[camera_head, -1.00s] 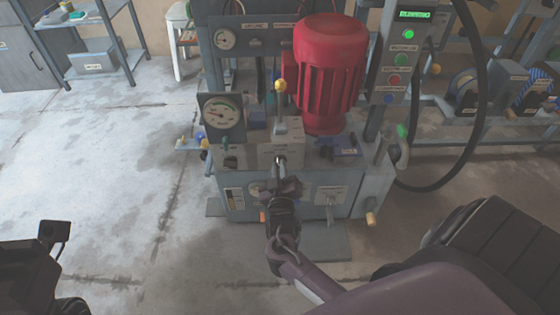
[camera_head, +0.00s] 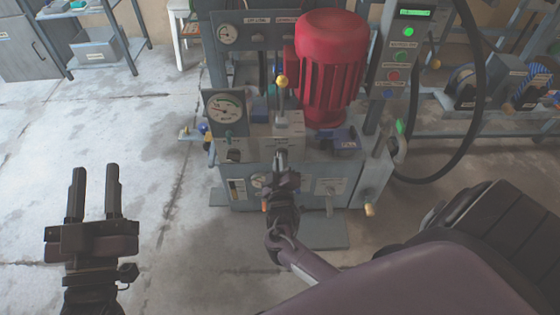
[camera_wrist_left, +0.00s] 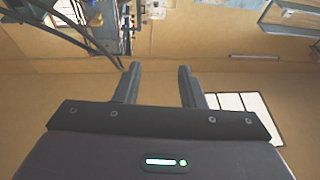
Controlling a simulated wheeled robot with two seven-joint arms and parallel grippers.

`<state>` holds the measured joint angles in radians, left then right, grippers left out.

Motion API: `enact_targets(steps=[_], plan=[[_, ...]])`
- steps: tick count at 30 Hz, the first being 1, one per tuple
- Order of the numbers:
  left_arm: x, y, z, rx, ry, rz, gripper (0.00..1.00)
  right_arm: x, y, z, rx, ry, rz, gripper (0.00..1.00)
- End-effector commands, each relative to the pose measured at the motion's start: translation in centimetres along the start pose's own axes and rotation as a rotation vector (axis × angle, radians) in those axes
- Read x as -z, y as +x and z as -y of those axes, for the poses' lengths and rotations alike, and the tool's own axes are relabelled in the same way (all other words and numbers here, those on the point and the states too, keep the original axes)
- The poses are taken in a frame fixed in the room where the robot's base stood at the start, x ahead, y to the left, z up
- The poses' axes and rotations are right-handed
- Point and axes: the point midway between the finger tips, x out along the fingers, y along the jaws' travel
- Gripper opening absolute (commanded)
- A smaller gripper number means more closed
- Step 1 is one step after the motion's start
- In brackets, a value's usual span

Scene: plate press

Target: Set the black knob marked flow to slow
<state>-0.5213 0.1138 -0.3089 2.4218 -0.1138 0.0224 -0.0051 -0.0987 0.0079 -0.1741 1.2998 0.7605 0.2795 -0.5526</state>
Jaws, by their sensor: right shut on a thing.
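My right gripper (camera_head: 281,160) is shut at the front of the grey block (camera_head: 291,128) in the middle of the press. The black knob there is almost wholly hidden between and behind its fingers, and its marking and setting cannot be read. A second dark knob (camera_head: 233,154) sits on the press front to the left, apart from the gripper; its label is too small to read. My left gripper (camera_head: 95,175) is open and empty over the floor at the left. In the left wrist view its two fingers (camera_wrist_left: 159,70) stand apart with nothing between them.
A yellow-tipped lever (camera_head: 281,82) rises above the block. A red motor (camera_head: 331,70) stands behind it, a dial gauge (camera_head: 226,110) to the left, and a button panel (camera_head: 403,55) to the right. A black hose (camera_head: 476,120) loops at the right.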

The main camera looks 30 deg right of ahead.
Motion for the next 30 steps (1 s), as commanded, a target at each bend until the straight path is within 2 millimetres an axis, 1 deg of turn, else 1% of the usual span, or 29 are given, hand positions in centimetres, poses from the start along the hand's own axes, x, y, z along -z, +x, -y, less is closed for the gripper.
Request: enact_targets(steps=[11,12,16,27,29,30], plan=[[-0.2,0.0,0.0,0.0,0.0,0.007,0.36,0.1,0.0,0.0,0.0,-0.005,-0.002,0.0],[-0.2,0.0,0.0,0.0,0.0,0.007,0.36,0.1,0.0,0.0,0.0,-0.005,-0.002,0.16],[-0.2,0.0,0.0,0.0,0.0,0.007,0.36,0.0,0.0,0.0,0.0,-0.004,-0.001,0.33],[-0.2,0.0,0.0,0.0,0.0,0.012,0.36,0.0,-0.2,0.0,0.0,-0.003,0.0,0.34],[-0.8,-0.1,0.0,0.0,-0.002,0.044,0.36,0.0,-0.6,0.0,0.001,-0.003,0.0,0.34],[-1.7,-0.3,-0.1,0.0,-0.004,0.083,0.36,0.1,-0.8,0.0,0.001,-0.003,-0.001,0.34]])
